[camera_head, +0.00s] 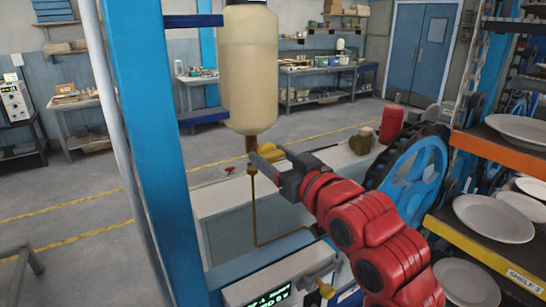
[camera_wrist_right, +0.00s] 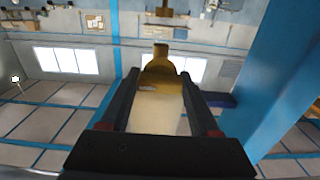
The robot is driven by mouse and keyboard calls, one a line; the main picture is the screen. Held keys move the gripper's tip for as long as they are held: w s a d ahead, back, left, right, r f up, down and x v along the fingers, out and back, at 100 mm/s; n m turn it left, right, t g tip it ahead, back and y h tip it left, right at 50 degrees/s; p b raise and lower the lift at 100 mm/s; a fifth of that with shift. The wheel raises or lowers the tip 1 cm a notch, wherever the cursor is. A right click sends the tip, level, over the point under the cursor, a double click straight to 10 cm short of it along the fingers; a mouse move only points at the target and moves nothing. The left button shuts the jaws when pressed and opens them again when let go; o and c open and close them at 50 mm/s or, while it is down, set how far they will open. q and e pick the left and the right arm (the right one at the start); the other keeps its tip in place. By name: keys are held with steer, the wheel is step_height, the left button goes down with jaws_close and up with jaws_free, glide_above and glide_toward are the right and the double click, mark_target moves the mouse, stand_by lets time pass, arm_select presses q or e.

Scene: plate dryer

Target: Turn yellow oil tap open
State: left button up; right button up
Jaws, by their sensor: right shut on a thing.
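A cream-coloured oil tank (camera_head: 249,72) hangs by the blue post, with a brass outlet and a thin pipe (camera_head: 254,205) running down below it. A yellow piece (camera_head: 272,150) shows at the outlet, partly behind my right gripper (camera_head: 262,163); I take it for the oil tap. My right gripper is shut on the tap, its fingers just under the tank. In the right wrist view, the yellow-brass piece (camera_wrist_right: 161,66) and the pale tank (camera_wrist_right: 155,112) show between the dark fingers. The finger contact is hard to see. My left gripper is out of view.
A blue post (camera_head: 150,130) stands close on the left. A machine with a green display (camera_head: 268,300) and a brass lever is below. A blue wheel (camera_head: 412,175) and a shelf rack with white plates (camera_head: 493,217) are on the right. Open floor lies behind.

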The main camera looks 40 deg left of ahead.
steer(key=shift+f+m+b, duration=0.2)
steer(key=shift+m+b, duration=0.5)
steer(key=shift+b, duration=0.6)
steer(key=shift+f+m+b, duration=0.15)
steer(key=shift+m+b, duration=0.55)
steer(key=shift+b, duration=0.6)
steer(key=shift+r+m+b, duration=0.2)
steer(key=shift+m+b, duration=0.25)
steer(key=shift+m, duration=0.45)
steer(key=shift+r+m, duration=0.1)
steer(key=shift+m, duration=0.8)
steer(key=shift+r+m, duration=0.1)
steer(key=shift+m, duration=0.9)
steer(key=m+p, duration=0.1)
steer(key=m, duration=0.1)
steer(key=shift+m+p, duration=0.3)
steer(key=m+p, duration=0.3)
steer(key=m, duration=0.1)
steer(key=shift+w+m+p, duration=0.1)
steer(key=shift+m+p, duration=1.3)
